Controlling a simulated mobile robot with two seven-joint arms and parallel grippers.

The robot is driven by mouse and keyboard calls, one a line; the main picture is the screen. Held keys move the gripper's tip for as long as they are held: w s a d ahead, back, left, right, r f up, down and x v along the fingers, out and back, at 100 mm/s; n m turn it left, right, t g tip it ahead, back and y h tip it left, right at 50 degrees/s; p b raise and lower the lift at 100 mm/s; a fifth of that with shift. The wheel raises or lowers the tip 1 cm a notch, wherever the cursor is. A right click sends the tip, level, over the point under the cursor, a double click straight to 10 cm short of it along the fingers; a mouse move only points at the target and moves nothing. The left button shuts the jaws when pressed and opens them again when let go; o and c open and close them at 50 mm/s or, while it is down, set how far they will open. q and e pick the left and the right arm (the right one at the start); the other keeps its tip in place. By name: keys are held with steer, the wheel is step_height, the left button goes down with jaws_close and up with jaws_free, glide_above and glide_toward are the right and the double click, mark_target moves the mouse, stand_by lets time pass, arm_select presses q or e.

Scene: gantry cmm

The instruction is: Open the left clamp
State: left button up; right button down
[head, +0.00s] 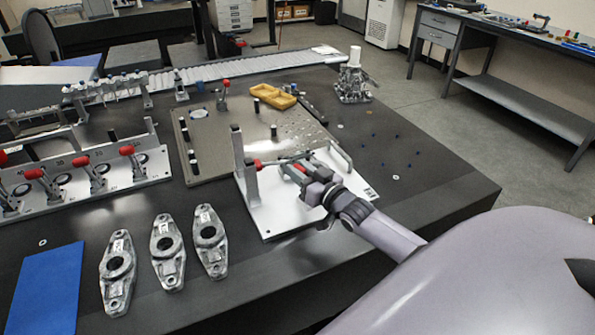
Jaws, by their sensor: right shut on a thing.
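My right gripper (297,170) reaches in from the lower right over a white fixture plate (280,213) with upright posts. It is shut on a red clamp handle (300,168), which shows only in part between the fingers. A second red handle end (253,163) lies just left of it, beside the tall left post (240,150), with a dark bar running to the right. The gripper hides much of the clamp bodies, so I cannot tell which handle belongs to the left clamp. My left gripper is not in view.
A metal fixture (110,185) with several red-handled clamps stands at the left. Several cast metal parts (167,250) and a blue mat (48,285) lie in front. A perforated plate (215,165) with posts and a yellow tray (273,96) lies behind. The table's right side is mostly clear.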

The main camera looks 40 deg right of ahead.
steer(key=shift+d, duration=0.1)
stand_by(0.3)
steer(key=c, duration=0.8)
jaws_free()
steer(key=shift+c, duration=0.2)
steer(key=shift+s, duration=0.1)
steer(key=s, duration=0.7)
